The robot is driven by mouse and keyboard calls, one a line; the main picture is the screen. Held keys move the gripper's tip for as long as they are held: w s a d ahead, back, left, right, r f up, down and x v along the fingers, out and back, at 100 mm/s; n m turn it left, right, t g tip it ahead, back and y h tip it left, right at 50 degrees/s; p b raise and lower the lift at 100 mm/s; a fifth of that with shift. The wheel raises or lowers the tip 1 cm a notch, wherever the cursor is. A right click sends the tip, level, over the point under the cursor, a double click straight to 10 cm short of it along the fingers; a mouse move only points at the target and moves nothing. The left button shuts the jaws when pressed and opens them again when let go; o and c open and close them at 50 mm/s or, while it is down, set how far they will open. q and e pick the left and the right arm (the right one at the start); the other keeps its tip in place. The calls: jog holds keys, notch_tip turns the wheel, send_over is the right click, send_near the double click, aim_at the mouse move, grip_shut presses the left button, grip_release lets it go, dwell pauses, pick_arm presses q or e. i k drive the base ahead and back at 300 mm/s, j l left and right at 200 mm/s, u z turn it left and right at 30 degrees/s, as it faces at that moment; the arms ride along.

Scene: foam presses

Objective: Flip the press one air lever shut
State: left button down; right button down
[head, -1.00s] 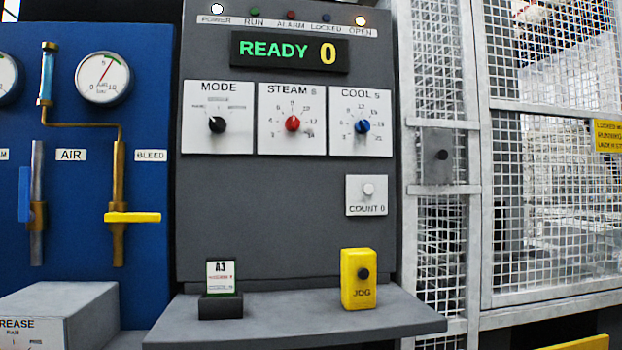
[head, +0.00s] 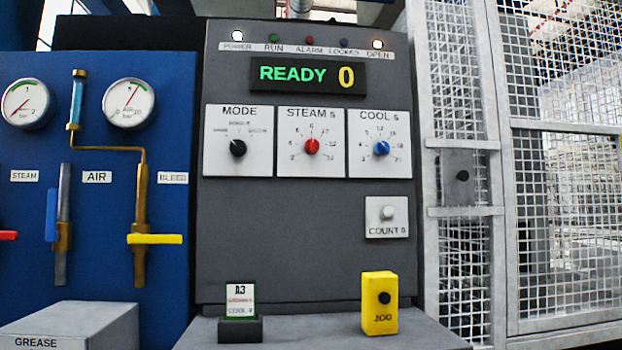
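A blue lever (head: 52,215) stands upright along a grey vertical pipe (head: 63,190) on the blue panel, in line with the pipe. The AIR label (head: 97,177) is just right of this pipe, so I take the blue lever as the air lever. A yellow lever (head: 155,239) lies level across the brass pipe (head: 140,200) beside the BLEED label (head: 173,179). The end of a red lever (head: 8,235) lies level at the left edge, below the STEAM label (head: 25,176). Neither gripper is in view.
A grey GREASE box (head: 75,325) juts out below the levers. Right of the panel is a grey console (head: 290,230) reading READY 0, with knobs, a card holder (head: 240,328) and a yellow JOG box (head: 379,305) on its shelf. A mesh fence (head: 570,230) stands at right.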

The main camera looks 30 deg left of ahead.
aim_at(52, 235)
jog(key=u, duration=2.1)
jog(key=i+j+u, duration=0.15)
jog(key=j, duration=0.15)
jog(key=k, duration=0.05)
